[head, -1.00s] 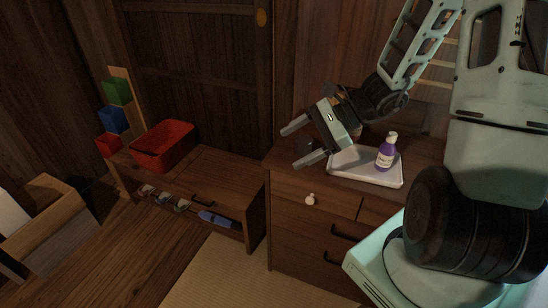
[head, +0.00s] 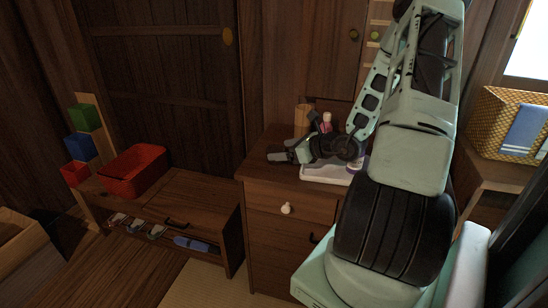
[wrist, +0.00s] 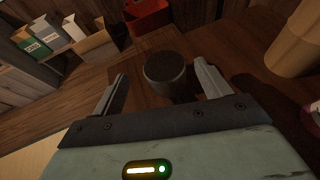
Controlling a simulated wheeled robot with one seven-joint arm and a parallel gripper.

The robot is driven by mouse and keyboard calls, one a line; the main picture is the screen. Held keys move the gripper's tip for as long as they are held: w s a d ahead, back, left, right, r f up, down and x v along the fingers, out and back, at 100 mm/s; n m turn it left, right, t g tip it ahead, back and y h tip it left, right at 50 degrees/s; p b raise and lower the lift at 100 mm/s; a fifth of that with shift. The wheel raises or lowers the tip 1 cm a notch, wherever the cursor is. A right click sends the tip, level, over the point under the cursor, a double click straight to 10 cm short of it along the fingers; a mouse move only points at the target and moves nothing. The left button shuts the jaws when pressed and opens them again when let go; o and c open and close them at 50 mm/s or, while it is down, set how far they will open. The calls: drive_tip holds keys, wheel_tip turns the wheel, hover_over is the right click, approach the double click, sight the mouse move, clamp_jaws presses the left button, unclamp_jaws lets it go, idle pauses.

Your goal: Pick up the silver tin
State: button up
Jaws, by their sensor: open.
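In the wrist view a short round tin (wrist: 165,76), dark grey with a metallic side, stands upright on the brown wooden top. My gripper (wrist: 161,84) is open, with one finger on each side of the tin; the tin sits between the fingertips or just beyond them. I cannot tell whether either finger touches it. In the head view my gripper (head: 277,155) is low over the left part of the wooden cabinet top (head: 262,168). I cannot make out the tin there.
A white tray (head: 318,174) lies right of my gripper, with a purple bottle partly behind my arm. A tan cylinder (head: 301,119) and a pink-capped bottle (head: 326,122) stand behind. A red bin (head: 133,172) is on the lower bench at left.

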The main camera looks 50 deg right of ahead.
sight(271, 151)
drive_tip(key=shift+d+f+b+x, duration=0.1)
drive_tip(key=shift+b+x, duration=0.1)
drive_tip(key=shift+x, duration=1.3)
drive_tip(key=shift+d+f+b+x, duration=0.1)
drive_tip(key=shift+b+x, duration=0.05)
drive_tip(key=shift+x, duration=1.3)
drive_tip(key=shift+s, duration=0.1)
drive_tip(key=c, duration=1.1)
